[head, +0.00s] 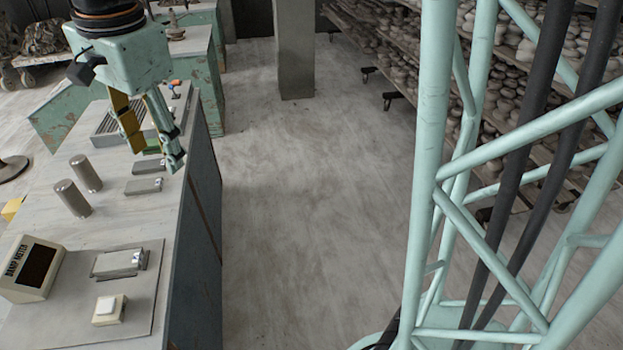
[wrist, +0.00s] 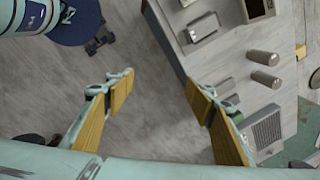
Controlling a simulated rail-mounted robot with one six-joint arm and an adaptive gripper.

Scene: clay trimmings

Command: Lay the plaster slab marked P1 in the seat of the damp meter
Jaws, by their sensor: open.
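My gripper (head: 155,156) is open and empty above the far part of the bench, near its right edge. In the wrist view its fingers (wrist: 162,86) are spread, with floor and the bench edge between them. The damp meter (head: 35,268) stands at the near left of the bench; its metal seat (head: 118,263) is beside it and looks empty. The meter (wrist: 258,8) and seat (wrist: 202,27) also show in the wrist view. Two small flat metal-looking pieces (head: 143,186) lie below the gripper. I cannot make out a P1 mark, nor tell which thing is the plaster slab.
Two upright metal cylinders (head: 73,198) stand on the bench between the meter and the gripper. A white button box (head: 108,309) is in front of the seat. A ribbed grate (wrist: 264,130) lies at the bench's far end. The floor right of the bench is clear.

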